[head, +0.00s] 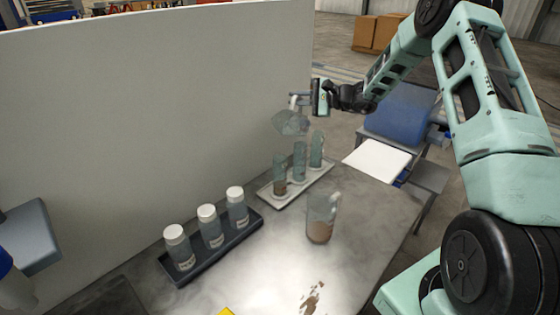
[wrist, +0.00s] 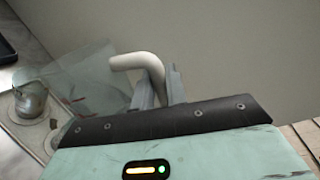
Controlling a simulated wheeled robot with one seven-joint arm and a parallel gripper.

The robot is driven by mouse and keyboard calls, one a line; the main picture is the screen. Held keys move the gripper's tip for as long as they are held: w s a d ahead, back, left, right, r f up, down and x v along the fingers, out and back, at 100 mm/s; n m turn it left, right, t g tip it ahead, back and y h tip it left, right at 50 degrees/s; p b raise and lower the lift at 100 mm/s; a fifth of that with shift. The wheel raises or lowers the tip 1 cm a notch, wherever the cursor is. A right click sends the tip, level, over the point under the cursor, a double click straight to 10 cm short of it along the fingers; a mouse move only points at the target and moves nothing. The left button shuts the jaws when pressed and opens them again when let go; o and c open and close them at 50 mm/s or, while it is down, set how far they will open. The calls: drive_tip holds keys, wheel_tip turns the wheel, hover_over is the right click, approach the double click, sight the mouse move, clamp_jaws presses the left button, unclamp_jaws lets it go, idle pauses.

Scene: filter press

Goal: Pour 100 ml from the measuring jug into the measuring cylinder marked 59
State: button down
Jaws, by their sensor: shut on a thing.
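My gripper (head: 302,100) is shut on the pale handle of a clear measuring jug (head: 290,123). The jug is tilted, in the air above or behind the cylinders; whether it holds liquid is unclear. In the wrist view the handle (wrist: 145,62) is between my fingers (wrist: 161,90), and the see-through jug wall (wrist: 92,80) has red marks. Three clear cylinders stand in a pale tray (head: 312,190): a near one (head: 280,178) with brown matter low inside, a middle one (head: 299,162) and a far one (head: 317,150). No number is legible on them.
A second clear jug (head: 322,215) with brown contents stands upright right of the tray. Three white-capped bottles (head: 209,228) stand in a dark rack (head: 248,232) at the front left. A pale wall panel (head: 150,110) borders the table. Brown stains (head: 312,298) mark the front.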

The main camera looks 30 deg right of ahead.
sight(293, 101)
drive_tip(key=shift+s+a+f, duration=0.15)
drive_tip(key=shift+a, duration=0.05)
drive_tip(key=shift+s+a+n+b, duration=0.35)
drive_tip(key=shift+a+n+b, duration=0.15)
drive_tip(key=shift+n, duration=0.4)
idle(0.3)
drive_tip(key=shift+s+a+f+b, duration=0.25)
drive_tip(key=shift+a+b, duration=0.15)
drive_tip(key=shift+b, duration=0.6)
drive_tip(key=shift+s+a+r+n+h+b, duration=0.15)
drive_tip(key=shift+a+n+h+b, duration=0.05)
drive_tip(key=shift+n+h+b, duration=0.1)
drive_tip(key=shift+d+b, duration=0.1)
drive_tip(key=shift+b, duration=0.4)
drive_tip(key=shift+s+a+f+n+t+h+b, duration=0.25)
drive_tip(key=shift+a+n+b, duration=0.2)
drive_tip(key=shift+b, duration=1.35)
drive_tip(key=shift+s+a+f+n+t+h+b, duration=0.15)
drive_tip(key=shift+s+a+n+b, duration=0.25)
drive_tip(key=shift+b, duration=1.35)
